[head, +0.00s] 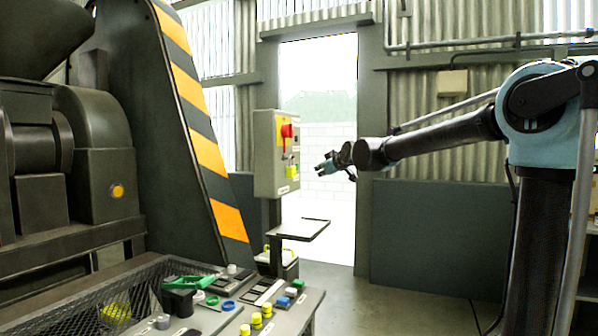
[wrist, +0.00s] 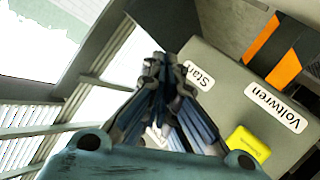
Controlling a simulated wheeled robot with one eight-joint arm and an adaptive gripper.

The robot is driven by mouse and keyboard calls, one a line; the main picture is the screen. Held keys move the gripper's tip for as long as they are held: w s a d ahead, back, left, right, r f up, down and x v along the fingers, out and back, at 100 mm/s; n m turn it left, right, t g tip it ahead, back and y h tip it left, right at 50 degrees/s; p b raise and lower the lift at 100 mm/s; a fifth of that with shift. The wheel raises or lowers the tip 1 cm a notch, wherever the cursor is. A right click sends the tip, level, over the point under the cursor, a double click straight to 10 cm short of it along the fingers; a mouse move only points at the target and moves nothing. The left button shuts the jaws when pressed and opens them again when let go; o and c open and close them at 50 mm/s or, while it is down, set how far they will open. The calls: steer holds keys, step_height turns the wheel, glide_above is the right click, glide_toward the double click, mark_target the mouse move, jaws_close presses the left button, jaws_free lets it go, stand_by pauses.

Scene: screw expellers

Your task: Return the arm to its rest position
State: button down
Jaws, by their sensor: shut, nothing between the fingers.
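My arm reaches in from the right in the head view, with its forearm stretched out to the left. My gripper (head: 325,167) is at its end, in front of the bright doorway and just right of the grey control box (head: 264,150). In the wrist view my gripper (wrist: 160,68) has its fingers together, with nothing between them. The control box (wrist: 235,100) lies to its right there, with labels reading "Start" and "Voltwren" and a yellow part (wrist: 248,144). I cannot tell whether the fingertips touch the box.
The control box has a red knob (head: 286,131) and stands on a post with a small shelf (head: 300,229). A dark machine (head: 95,150) and a striped guard (head: 190,90) fill the left. A bench (head: 230,310) holds several small parts. Open floor (head: 410,305) lies at centre right.

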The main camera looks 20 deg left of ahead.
stand_by(0.5)
steer(key=s+d+f+m+g+h, duration=0.1)
steer(key=s+d+f+m+h, duration=0.1)
steer(key=s+d+f, duration=0.6)
steer(key=s+d+f+m+g+h, duration=0.15)
steer(key=d+f, duration=0.25)
steer(key=d, duration=0.9)
steer(key=s+d+f+m+g+h, duration=0.1)
steer(key=s+d+f+m+h, duration=0.3)
steer(key=d, duration=0.6)
steer(key=s+d+f+m+g, duration=0.1)
steer(key=s+d+f+m, duration=0.1)
steer(key=s+d+f, duration=0.4)
steer(key=s+d+f+m+g+h, duration=0.1)
steer(key=s+d+f+m+g, duration=0.1)
steer(key=s+d+f, duration=0.4)
steer(key=s+d+f+m+g+h, duration=0.1)
steer(key=s+d+f, duration=0.4)
steer(key=s+f, duration=0.6)
steer(key=s+m+g, duration=0.1)
steer(key=s, duration=0.3)
steer(key=shift+s+d, duration=0.3)
steer(key=shift+d, duration=0.1)
